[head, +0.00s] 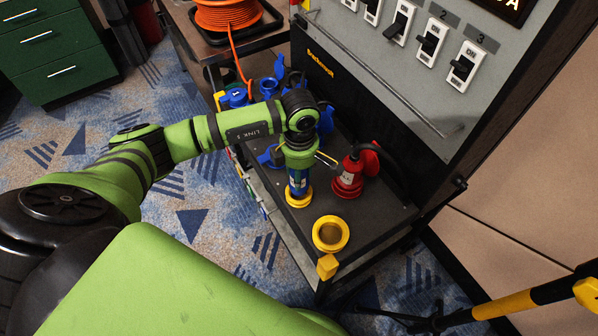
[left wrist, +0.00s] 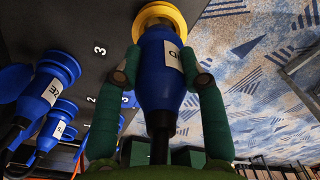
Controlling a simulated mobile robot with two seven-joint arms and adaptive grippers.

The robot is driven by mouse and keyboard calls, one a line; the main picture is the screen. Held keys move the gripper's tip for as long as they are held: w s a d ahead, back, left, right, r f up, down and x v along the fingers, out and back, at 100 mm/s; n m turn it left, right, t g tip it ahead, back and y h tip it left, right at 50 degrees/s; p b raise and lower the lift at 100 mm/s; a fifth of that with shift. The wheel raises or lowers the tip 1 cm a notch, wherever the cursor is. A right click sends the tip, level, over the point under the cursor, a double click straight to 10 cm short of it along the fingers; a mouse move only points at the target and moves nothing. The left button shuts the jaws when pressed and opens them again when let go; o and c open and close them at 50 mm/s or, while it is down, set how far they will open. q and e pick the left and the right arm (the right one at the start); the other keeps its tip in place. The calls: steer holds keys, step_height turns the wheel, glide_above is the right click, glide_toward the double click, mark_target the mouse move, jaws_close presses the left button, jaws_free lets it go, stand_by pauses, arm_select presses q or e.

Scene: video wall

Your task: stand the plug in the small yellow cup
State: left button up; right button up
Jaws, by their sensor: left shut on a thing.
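My left gripper (head: 299,166) is shut on a blue plug (head: 298,183) with a white label, held upright, pointing down. In the left wrist view my left gripper's fingers (left wrist: 162,72) clasp both sides of the plug (left wrist: 160,85). A yellow cup (head: 299,201) lies directly below the plug, and its rim (left wrist: 166,14) surrounds the plug's far end in the left wrist view. I cannot tell how deep the plug sits in it. A second, wider-looking yellow cup (head: 330,234) stands empty nearer the shelf's front corner. My right gripper is not in view.
Several other blue plugs (left wrist: 48,85) are farther back on the dark shelf (head: 375,214). The grey switch panel (head: 420,75) rises behind. An orange cable reel (head: 227,12) sits at the back left.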

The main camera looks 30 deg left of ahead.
arm_select(q)
steer(key=shift+f+b, duration=0.15)
steer(key=shift+b, duration=0.25)
stand_by(0.7)
steer(key=shift+f+b, duration=1.4)
steer(key=shift+f, duration=0.15)
stand_by(0.5)
steer(key=o, duration=1.4)
steer(key=shift+c, duration=0.2)
steer(key=o, duration=0.4)
steer(key=shift+r, duration=0.1)
